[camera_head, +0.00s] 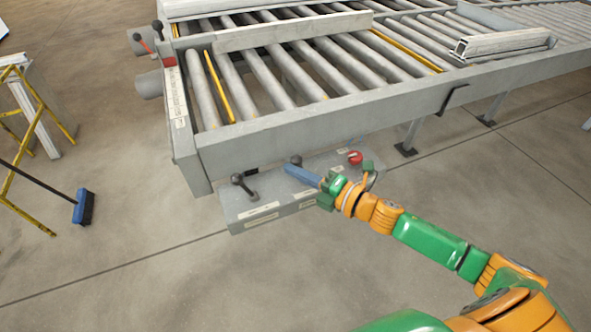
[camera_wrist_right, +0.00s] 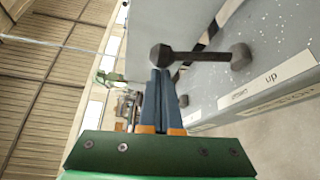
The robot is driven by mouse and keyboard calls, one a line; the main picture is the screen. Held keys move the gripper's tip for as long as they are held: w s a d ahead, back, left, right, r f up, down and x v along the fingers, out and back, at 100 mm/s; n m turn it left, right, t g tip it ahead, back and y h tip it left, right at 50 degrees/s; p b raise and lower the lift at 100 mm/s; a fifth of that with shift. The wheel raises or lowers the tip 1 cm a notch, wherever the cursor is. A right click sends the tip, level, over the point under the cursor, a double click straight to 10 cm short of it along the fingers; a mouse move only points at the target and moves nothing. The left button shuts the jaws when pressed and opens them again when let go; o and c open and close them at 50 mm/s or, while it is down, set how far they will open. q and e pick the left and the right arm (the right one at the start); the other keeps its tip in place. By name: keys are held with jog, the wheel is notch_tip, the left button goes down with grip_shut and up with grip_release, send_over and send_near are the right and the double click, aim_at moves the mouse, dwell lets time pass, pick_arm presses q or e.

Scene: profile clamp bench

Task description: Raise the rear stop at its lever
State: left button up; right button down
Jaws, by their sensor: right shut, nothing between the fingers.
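A grey control box (camera_head: 290,205) sits under the near rail of the roller conveyor. A dark lever with a ball knob (camera_head: 238,178) stands at its left end. A second dark knob (camera_head: 295,160) shows just above my fingertips. My right gripper (camera_head: 287,169) has blue fingers pressed together and holds nothing. In the right wrist view the shut fingers (camera_wrist_right: 160,75) point close to a dark lever (camera_wrist_right: 200,55), whose knob is just beyond the tips; contact cannot be told. Pale labels, one reading "up" (camera_wrist_right: 270,80), lie beside it. My left gripper is not in view.
A red knob (camera_head: 355,157) is on the box near my right wrist. The conveyor rail (camera_head: 330,118) runs just above the gripper. A profile (camera_head: 505,43) lies on the rollers. A blue broom (camera_head: 83,207) and yellow stand are at left. The near floor is clear.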

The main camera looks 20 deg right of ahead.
jog(key=shift+d+r+m+b, duration=0.1)
jog(key=shift+d+m+b, duration=0.15)
jog(key=shift+m+b, duration=0.1)
jog(key=shift+d+m+t+b, duration=0.25)
jog(key=shift+t+b, duration=0.05)
jog(key=shift+t, duration=0.1)
jog(key=shift+d+r+m+t+y+b, duration=0.2)
jog(key=shift+d+m+t+y+b, duration=0.3)
jog(key=shift+d+m+b, duration=0.6)
jog(key=shift+w+d+r+m+t+b, duration=0.1)
jog(key=shift+d+m+t+b, duration=0.55)
jog(key=shift+m, duration=0.45)
jog(key=shift+d+r+m+t+b, duration=0.1)
jog(key=shift+d+m+t+b, duration=0.35)
jog(key=shift+d+m+b, duration=0.55)
jog(key=shift+a, duration=0.2)
